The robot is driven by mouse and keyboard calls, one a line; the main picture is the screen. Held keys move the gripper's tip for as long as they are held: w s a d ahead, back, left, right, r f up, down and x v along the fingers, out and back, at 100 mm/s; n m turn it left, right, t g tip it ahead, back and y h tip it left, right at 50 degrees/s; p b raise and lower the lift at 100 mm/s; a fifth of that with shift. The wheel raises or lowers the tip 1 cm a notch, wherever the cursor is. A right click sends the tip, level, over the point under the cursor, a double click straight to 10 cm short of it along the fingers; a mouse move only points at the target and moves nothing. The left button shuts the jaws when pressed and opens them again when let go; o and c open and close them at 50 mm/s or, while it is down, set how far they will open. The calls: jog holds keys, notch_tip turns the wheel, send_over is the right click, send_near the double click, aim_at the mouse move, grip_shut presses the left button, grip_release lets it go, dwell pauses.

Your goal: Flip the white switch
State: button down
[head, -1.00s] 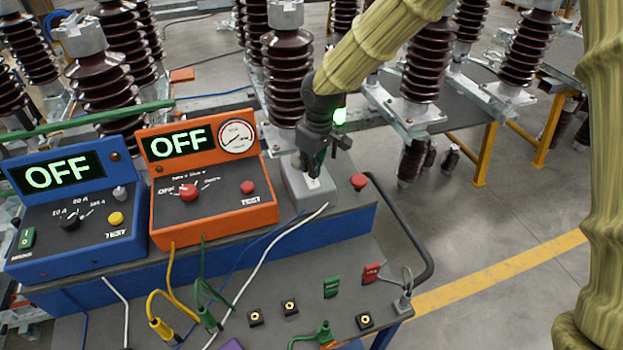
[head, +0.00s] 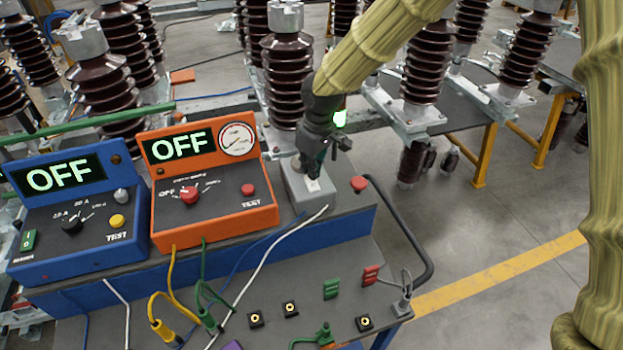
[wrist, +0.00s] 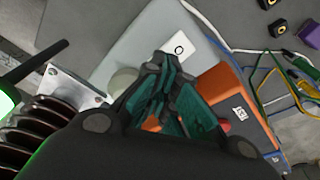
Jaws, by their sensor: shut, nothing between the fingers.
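The white switch (head: 313,185) sits on top of a small grey box (head: 296,192), right of the orange instrument. In the wrist view the switch (wrist: 184,46) is a white plate with a black "O" mark. My gripper (head: 315,176) points down over the box, just behind the switch. In the wrist view my gripper's fingertips (wrist: 167,66) are together and empty, close to the switch's edge. I cannot tell whether they touch it. The fingers hide part of the box top.
The orange instrument (head: 215,219) and the blue instrument (head: 75,250) stand to the left, both reading OFF. A red button (head: 358,184) is right of the box. Tall brown insulators (head: 287,85) stand behind. Cables run across the front of the bench.

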jog(key=shift+r+p, duration=2.05)
jog(key=shift+r, duration=0.85)
